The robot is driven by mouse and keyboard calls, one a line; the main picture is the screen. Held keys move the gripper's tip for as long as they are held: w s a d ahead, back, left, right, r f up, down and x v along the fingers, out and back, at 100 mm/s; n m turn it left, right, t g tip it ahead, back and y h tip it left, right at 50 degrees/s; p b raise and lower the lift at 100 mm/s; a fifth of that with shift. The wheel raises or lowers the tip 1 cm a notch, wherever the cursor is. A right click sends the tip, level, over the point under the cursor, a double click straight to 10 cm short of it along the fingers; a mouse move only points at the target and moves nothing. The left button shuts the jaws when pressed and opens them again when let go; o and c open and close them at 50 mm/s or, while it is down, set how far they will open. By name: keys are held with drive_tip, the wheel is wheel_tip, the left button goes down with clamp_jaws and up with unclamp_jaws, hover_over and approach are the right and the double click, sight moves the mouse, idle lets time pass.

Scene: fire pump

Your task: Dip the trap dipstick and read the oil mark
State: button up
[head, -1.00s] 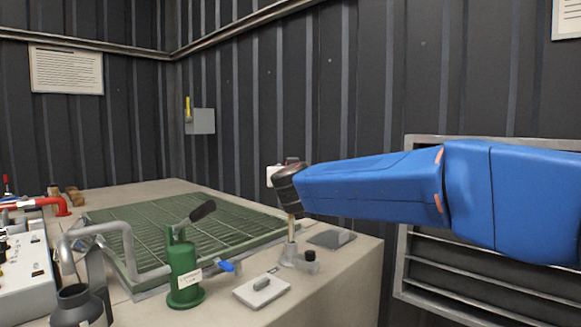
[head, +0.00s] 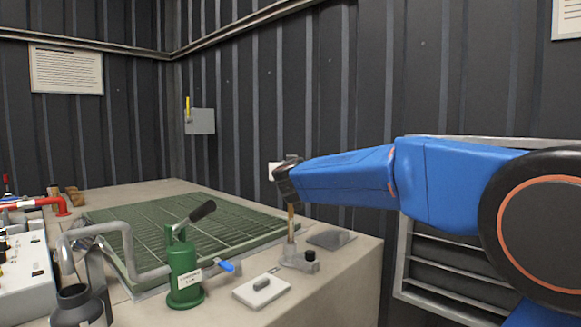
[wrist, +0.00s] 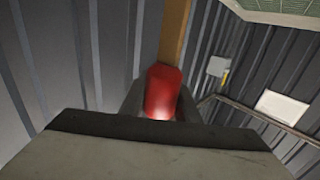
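The dipstick (head: 291,218) is a thin brown stick. It runs down from my gripper (head: 287,182) to a small grey fitting (head: 288,250) near the right end of the bench; its lower end is hidden there. In the wrist view, a red grip (wrist: 163,90) sits between the dark fingers of my gripper (wrist: 160,98), with the brown stick (wrist: 175,32) running beyond it. The fingers look closed on this red grip. No oil mark can be made out on the stick.
A green hand pump (head: 184,270) with a blue lever stands left of the fitting. A pale plate with a knob (head: 262,290) lies in front, and a flat grey plate (head: 331,238) lies behind right. A green grating (head: 190,230) covers the bench middle. A louvre (head: 450,270) is at right.

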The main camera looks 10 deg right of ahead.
sight(291, 211)
clamp_jaws()
wheel_tip(291, 211, down, 15)
drive_tip(key=shift+r, duration=0.15)
drive_tip(key=o, duration=0.7)
unclamp_jaws()
drive_tip(key=shift+o, duration=0.2)
drive_tip(key=shift+s+r, duration=0.1)
drive_tip(key=shift+s+a, duration=0.1)
drive_tip(key=shift+s, duration=0.15)
drive_tip(key=s+a, duration=0.2)
drive_tip(key=s, duration=1.4)
drive_tip(key=shift+s+a, duration=0.25)
drive_tip(key=shift+a, duration=0.1)
